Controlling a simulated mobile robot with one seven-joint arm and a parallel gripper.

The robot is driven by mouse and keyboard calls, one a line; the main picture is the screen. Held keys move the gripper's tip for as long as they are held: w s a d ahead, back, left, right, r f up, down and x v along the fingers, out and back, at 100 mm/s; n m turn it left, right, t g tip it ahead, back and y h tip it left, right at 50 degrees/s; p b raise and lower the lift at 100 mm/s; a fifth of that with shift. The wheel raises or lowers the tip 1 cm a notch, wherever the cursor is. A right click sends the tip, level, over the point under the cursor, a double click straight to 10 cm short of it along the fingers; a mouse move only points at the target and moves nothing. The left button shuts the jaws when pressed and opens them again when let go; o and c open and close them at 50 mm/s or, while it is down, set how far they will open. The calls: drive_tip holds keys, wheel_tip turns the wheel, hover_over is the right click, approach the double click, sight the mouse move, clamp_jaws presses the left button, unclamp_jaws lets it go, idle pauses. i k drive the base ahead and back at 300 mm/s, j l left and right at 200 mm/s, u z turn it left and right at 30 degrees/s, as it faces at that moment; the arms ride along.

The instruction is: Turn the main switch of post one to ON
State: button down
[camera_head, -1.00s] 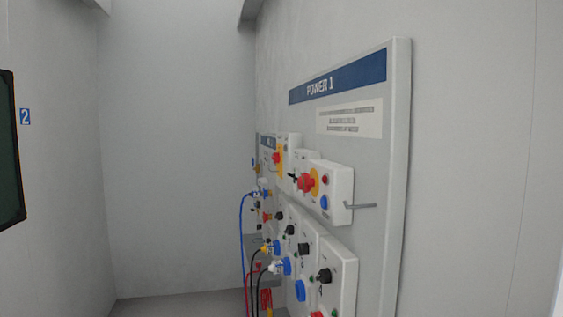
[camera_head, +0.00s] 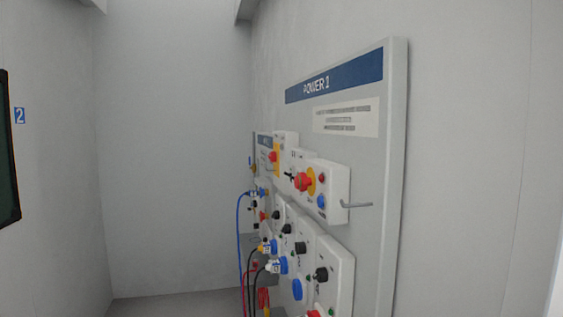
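The post one panel (camera_head: 374,160) stands on the right wall, seen at a steep angle, with a blue header reading POWER 1. A white box on it carries a red rotary switch (camera_head: 304,182) on a yellow plate, which looks like the main switch. Its ON or OFF position is too small to read. My gripper is not in view.
A grey rod or hook (camera_head: 357,205) sticks out from the panel. Below are black knobs (camera_head: 321,274), blue sockets (camera_head: 297,289) and hanging cables (camera_head: 239,235). A second panel stands farther back. A dark screen (camera_head: 8,150) is at the left edge. Floor between is clear.

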sight(273, 156)
drive_tip(key=i+j+u, duration=0.1)
drive_tip(key=i+j, duration=0.7)
drive_tip(key=i, duration=0.15)
drive_tip(key=i+j+u, duration=0.15)
drive_tip(key=i+j, duration=0.25)
drive_tip(key=i+j+u, duration=0.1)
drive_tip(key=i+j, duration=0.25)
drive_tip(key=i, duration=0.2)
